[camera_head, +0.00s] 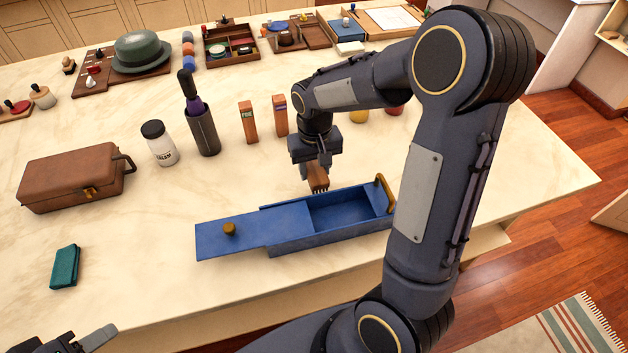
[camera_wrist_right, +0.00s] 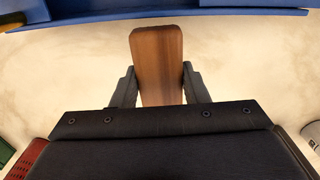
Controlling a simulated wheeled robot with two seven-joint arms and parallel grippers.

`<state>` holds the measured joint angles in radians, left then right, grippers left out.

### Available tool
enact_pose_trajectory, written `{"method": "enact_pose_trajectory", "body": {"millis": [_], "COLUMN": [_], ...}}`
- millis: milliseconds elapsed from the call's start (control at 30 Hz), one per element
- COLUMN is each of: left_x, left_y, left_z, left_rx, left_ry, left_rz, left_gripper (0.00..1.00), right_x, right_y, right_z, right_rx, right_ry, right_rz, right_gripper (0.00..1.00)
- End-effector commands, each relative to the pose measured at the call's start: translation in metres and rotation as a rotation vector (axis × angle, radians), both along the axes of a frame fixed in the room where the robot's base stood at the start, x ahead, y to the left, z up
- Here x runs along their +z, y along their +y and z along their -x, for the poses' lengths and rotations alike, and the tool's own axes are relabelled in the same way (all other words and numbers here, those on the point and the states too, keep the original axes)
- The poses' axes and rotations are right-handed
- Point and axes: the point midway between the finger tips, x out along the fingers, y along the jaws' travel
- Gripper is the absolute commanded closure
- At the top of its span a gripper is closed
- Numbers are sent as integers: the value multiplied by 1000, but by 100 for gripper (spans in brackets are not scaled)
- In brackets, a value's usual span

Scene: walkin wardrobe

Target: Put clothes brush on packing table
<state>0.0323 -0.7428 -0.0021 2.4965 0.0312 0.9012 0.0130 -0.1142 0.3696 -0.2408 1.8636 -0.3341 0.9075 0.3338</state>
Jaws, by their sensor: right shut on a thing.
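The clothes brush (camera_head: 318,178) has a brown wooden back and dark bristles at its lower edge. My right gripper (camera_head: 316,165) is shut on it, just behind the blue box's open compartment in the head view. In the right wrist view the brush's wooden back (camera_wrist_right: 157,50) stands between the two fingers of the right gripper (camera_wrist_right: 158,85). The pale marble-topped table (camera_head: 150,290) lies under it; whether the brush touches the top I cannot tell. My left gripper (camera_head: 90,340) is only partly in view at the bottom left, and its opening is unclear.
The blue box (camera_head: 290,245) with a slid-out lid stands close to the brush. A brown case (camera_head: 72,180), a teal block (camera_head: 65,267), a white jar (camera_head: 158,143) and a dark holder (camera_head: 203,132) stand left. Trays and a hat (camera_head: 141,52) line the back.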

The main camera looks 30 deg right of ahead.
Motion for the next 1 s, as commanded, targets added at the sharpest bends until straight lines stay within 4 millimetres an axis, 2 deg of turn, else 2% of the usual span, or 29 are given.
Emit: {"method": "enact_pose_trajectory", "body": {"millis": [333,767,800,933,1000], "left_x": [-1,-6,-4,-4,-4], "left_y": [0,0,0,0,0], "left_z": [0,0,0,0,0], "left_rx": [0,0,0,0,0], "left_ry": [0,0,0,0,0], "left_rz": [0,0,0,0,0], "left_gripper": [55,55,55,55,55], "right_x": [-41,-49,-47,-47,-47], "right_y": [0,0,0,0,0], "right_z": [0,0,0,0,0], "right_rx": [1,1,1,1,1], "right_ry": [2,-1,-1,-1,-1], "right_rz": [1,0,0,0,0], "right_gripper": [83,83,56,39,38]}}
